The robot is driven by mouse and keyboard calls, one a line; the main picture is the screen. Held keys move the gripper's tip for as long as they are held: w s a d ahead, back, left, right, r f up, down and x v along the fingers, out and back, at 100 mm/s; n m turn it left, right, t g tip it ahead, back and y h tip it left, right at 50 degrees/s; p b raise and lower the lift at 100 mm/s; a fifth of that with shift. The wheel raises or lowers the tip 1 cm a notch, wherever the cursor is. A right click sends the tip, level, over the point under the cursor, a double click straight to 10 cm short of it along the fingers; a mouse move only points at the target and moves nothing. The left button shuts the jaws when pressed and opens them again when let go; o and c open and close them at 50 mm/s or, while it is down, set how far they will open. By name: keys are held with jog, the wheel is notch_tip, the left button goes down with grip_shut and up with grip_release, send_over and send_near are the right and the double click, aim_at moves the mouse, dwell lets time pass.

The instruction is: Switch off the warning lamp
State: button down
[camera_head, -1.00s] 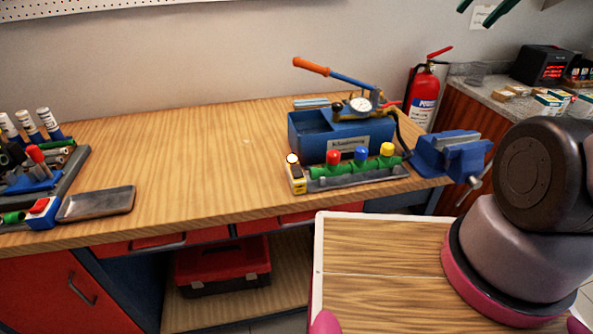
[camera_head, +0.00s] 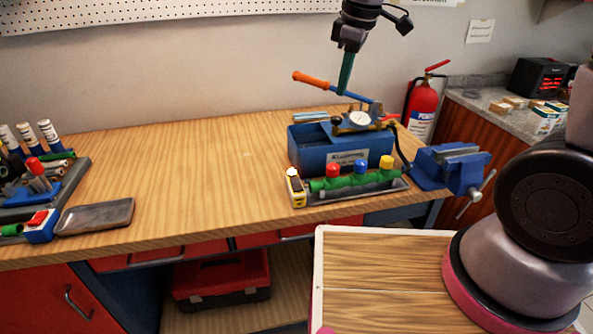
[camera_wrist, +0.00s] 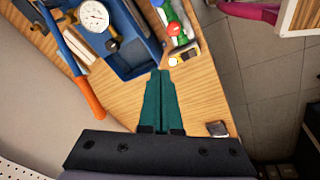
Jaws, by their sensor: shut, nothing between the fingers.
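A small yellow box with a pale, bright round top (camera_head: 295,187) stands at the front left of the blue test pump; it looks like the warning lamp. It also shows in the wrist view (camera_wrist: 187,52), just beyond and right of my fingertips. A small white-and-blue box with a red rocker (camera_head: 40,226) sits at the bench's left front; whether it belongs to the lamp, I cannot tell. My gripper (camera_head: 344,91) is shut and empty, pointing down high above the pump. In the wrist view its green fingers (camera_wrist: 159,73) lie together.
The blue pump (camera_head: 340,150) with gauge and orange-handled lever (camera_head: 311,79) stands below my gripper. A green manifold with red, blue and yellow caps (camera_head: 352,179) lies in front. A blue vise (camera_head: 450,168) is at right. A dark tray (camera_head: 95,217) lies left. The bench middle is clear.

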aim_at(296, 180)
jog(key=s+a+f+n+h, duration=0.1)
jog(key=s+a+f+n, duration=0.2)
jog(key=a+f+n, duration=0.4)
jog(key=shift+a+f+g, duration=0.4)
jog(key=shift+a+f, duration=0.3)
jog(key=shift+a, duration=0.35)
jog(key=f, duration=0.4)
jog(key=w+f, duration=0.1)
jog(key=f, duration=0.9)
jog(key=shift+w+a, duration=0.25)
jog(key=shift+w, duration=0.05)
jog(key=shift+f, duration=0.2)
